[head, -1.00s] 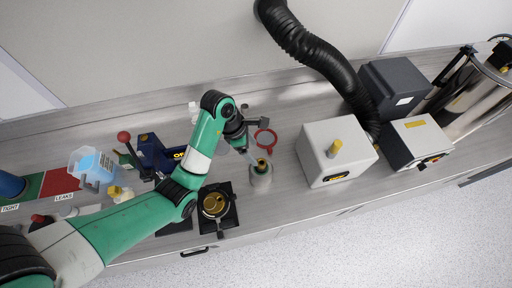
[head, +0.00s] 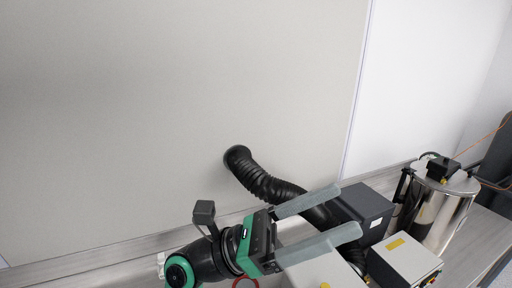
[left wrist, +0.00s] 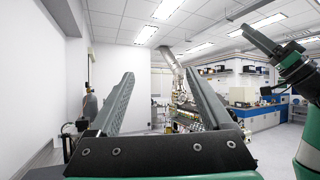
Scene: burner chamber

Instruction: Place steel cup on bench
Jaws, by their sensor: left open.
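My left gripper (head: 346,212) is open and raised, its two grey fingers pointing right in the head view, with nothing between them. The left wrist view also shows its fingers (left wrist: 158,73) spread apart and empty, with the room beyond. No small steel cup can be made out in either current view. Most of the bench top is below the head picture; a bare strip of the bench (head: 112,268) shows along the wall. In the left wrist view, my other arm comes in from the right, and its dark end (left wrist: 264,44) is seen from the side.
A black ribbed hose (head: 265,185) runs from the wall down behind the gripper. A dark box (head: 364,208), a light box with a yellow label (head: 404,262) and a large steel vessel (head: 440,205) stand at the right. Part of a red ring (head: 246,282) shows at the bottom edge.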

